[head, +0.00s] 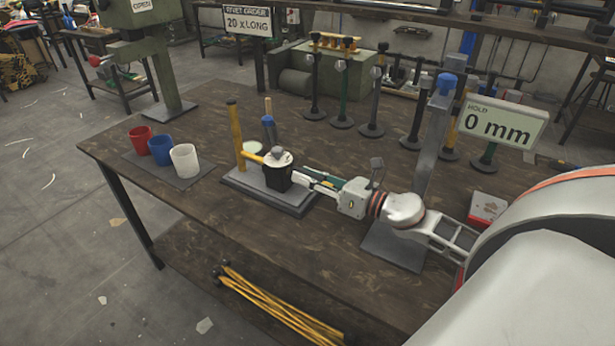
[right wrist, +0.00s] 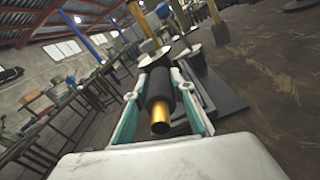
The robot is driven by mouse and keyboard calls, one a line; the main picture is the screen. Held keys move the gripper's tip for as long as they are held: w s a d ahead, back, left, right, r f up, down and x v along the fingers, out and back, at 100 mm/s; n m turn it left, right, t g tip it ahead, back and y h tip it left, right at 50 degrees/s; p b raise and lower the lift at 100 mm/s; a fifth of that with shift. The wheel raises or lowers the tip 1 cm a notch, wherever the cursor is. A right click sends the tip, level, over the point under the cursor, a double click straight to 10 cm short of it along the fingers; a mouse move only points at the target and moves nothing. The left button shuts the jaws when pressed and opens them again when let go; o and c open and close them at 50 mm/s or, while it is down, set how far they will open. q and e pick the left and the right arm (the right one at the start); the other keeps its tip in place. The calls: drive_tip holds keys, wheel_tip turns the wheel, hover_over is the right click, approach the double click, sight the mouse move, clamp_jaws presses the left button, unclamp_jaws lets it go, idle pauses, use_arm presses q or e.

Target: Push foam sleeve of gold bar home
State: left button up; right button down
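The gold bar shows in the right wrist view as a short gold end (right wrist: 160,118) sticking out of a dark foam sleeve (right wrist: 159,87). My right gripper (head: 297,176) reaches in from the right in the head view. Its teal-lined fingers, also seen in the right wrist view (right wrist: 162,90), lie one on each side of the sleeve. I cannot tell whether they press on it. Just left of the fingertips are a black block (head: 278,180) and a pale round disc (head: 270,158), on a grey base plate (head: 305,203) with an upright yellow post (head: 236,135). My left gripper is not in view.
Red (head: 140,138), blue (head: 161,150) and white (head: 184,160) cups stand on a mat at the left. Several dark stands line the back. A display (head: 502,122) reads "HOLD 0 mm". Yellow rods (head: 280,305) lie below the tabletop. The front left tabletop is clear.

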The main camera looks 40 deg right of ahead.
drive_tip(key=c, duration=1.7)
unclamp_jaws()
drive_tip(key=shift+v, duration=6.05)
